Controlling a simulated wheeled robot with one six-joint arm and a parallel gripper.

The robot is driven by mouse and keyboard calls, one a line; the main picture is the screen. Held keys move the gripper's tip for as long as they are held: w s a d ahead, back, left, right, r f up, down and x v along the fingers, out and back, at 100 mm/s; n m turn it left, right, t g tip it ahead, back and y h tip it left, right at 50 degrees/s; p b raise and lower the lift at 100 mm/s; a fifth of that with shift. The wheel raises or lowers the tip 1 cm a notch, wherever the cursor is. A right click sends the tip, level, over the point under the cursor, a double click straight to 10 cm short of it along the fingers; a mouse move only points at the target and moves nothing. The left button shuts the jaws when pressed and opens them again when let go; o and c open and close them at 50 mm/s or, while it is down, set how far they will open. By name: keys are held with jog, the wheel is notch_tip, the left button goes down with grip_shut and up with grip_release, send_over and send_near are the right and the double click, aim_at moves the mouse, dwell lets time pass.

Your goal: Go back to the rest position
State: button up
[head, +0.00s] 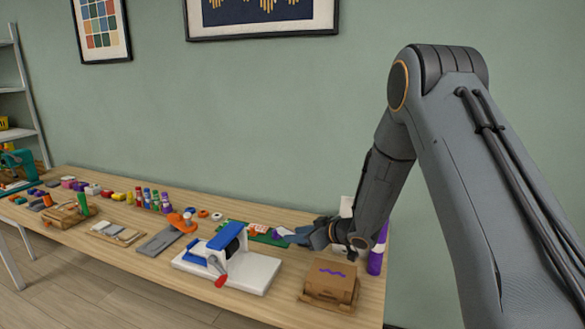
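My arm comes in from the right in the head view and bends down toward the right end of the wooden table (130,262). My gripper (304,236) is low over the table's back right part, pointing left. It is near a green mat (232,226) and behind a cardboard box (330,283). Its fingertips are small and dark here, so I cannot tell whether they are open or shut, or whether they touch anything.
A white and blue device with a red-tipped handle (228,262) stands left of the box. A purple bottle (376,255) stands close beside my arm at the table's right edge. Several small bottles and coloured items line the back left. The wall is behind.

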jog(key=s+d+m+h+b, duration=0.1)
jog(key=s+d+m+h, duration=0.1)
jog(key=d, duration=0.3)
jog(key=s+d+m+g+h+b, duration=0.1)
jog(key=s+d+m+h+b, duration=0.1)
jog(key=s+d+h, duration=0.2)
jog(key=s+d+f+m+h+b, duration=0.1)
jog(key=s+d+m+h+b, duration=0.1)
jog(key=s+d, duration=0.3)
jog(key=shift+s+d+g+h, duration=0.15)
jog(key=shift+d+h, duration=0.05)
jog(key=shift+d, duration=0.4)
jog(key=shift+s+d+g+h, duration=0.1)
jog(key=shift+d+g+h, duration=0.1)
jog(key=shift+d, duration=0.4)
jog(key=s+d+f+m+g+b, duration=0.1)
jog(key=s+m+g+b, duration=0.3)
jog(key=s, duration=2)
jog(key=shift+s+d+f+g+h, duration=0.3)
jog(key=shift+f+g, duration=0.2)
jog(key=shift+g, duration=0.65)
